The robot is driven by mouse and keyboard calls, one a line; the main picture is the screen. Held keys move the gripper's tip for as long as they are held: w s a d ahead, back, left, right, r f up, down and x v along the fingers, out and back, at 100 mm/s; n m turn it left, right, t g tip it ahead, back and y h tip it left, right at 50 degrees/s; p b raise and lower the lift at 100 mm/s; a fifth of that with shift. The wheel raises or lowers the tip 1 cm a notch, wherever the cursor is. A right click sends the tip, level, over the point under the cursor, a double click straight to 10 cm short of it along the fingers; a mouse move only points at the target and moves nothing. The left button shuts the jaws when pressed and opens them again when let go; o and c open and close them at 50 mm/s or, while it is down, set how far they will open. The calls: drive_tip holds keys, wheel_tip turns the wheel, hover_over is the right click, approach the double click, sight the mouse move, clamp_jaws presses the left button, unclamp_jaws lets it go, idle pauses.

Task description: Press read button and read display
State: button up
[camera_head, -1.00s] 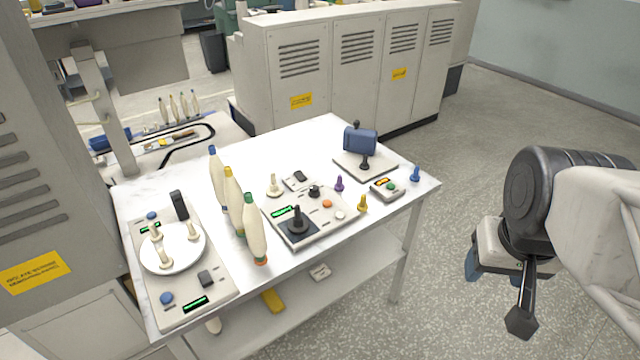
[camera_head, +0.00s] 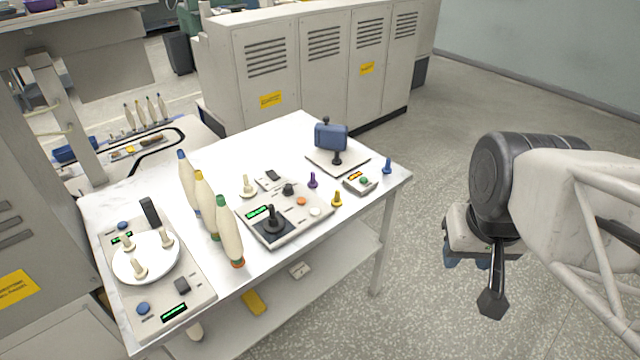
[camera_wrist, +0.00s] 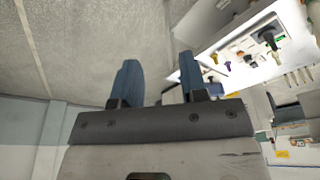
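My gripper (camera_head: 466,258) hangs at the right, over the floor and clear of the table. In the wrist view its two blue fingers (camera_wrist: 158,82) stand apart with nothing between them. A small grey box (camera_head: 360,186) near the table's right edge has a lit orange display (camera_head: 354,175) and a green button (camera_head: 364,181). A middle console (camera_head: 290,228) has a green display (camera_head: 257,213), a joystick (camera_head: 272,222), and an orange and a white button. A left console (camera_head: 198,291) has a round plate, blue buttons and green displays. The display text is too small to read.
Tall bobbins (camera_head: 228,232) stand between the consoles. Small yellow (camera_head: 337,200), purple (camera_head: 313,181) and blue (camera_head: 387,167) pegs stand around the small box. A blue device (camera_head: 331,137) sits on a plate behind it. The floor (camera_head: 420,215) right of the table is free.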

clamp_jaws()
idle(1.4)
